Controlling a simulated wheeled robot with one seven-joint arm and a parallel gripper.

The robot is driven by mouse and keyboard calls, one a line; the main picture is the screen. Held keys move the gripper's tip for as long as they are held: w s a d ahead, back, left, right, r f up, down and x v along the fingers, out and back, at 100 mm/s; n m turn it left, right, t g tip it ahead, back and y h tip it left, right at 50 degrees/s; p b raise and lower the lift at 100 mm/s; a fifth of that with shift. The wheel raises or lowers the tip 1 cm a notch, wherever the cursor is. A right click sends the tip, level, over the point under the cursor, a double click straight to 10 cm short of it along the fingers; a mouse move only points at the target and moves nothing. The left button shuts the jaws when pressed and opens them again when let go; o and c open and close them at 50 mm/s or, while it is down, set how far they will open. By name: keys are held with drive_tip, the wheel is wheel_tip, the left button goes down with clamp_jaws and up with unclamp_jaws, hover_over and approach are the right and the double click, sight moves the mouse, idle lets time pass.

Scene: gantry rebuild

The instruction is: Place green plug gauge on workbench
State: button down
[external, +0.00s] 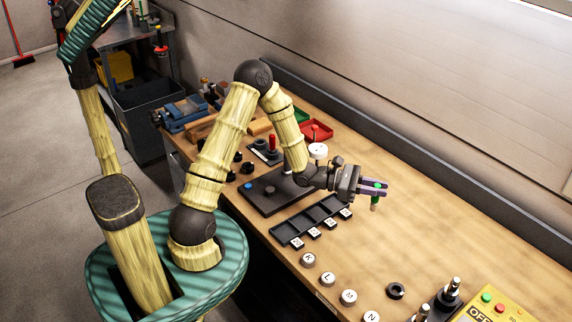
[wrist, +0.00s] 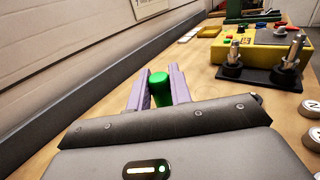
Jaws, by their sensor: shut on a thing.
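The green plug gauge (wrist: 160,90) is a small green cylinder between the two purple fingers of my gripper (wrist: 160,82) in the wrist view. In the external view my gripper (external: 375,188) reaches out over the wooden workbench (external: 430,210). I cannot tell how far the gauge's lower end is from the bench top.
A black compartment tray (external: 287,233) with lettered tags and several round lettered knobs (external: 328,279) lie nearer the bench's front edge. A yellow control box (external: 490,308) and a black base with metal posts (external: 446,297) stand at right. The bench right of my gripper is clear.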

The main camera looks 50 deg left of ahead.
sight(374, 202)
drive_tip(key=shift+f, duration=2.85)
drive_tip(key=shift+f+p, duration=0.35)
drive_tip(key=shift+f, duration=1.75)
drive_tip(key=shift+f, duration=0.2)
drive_tip(key=c, duration=1.3)
unclamp_jaws()
drive_tip(key=shift+r, duration=0.1)
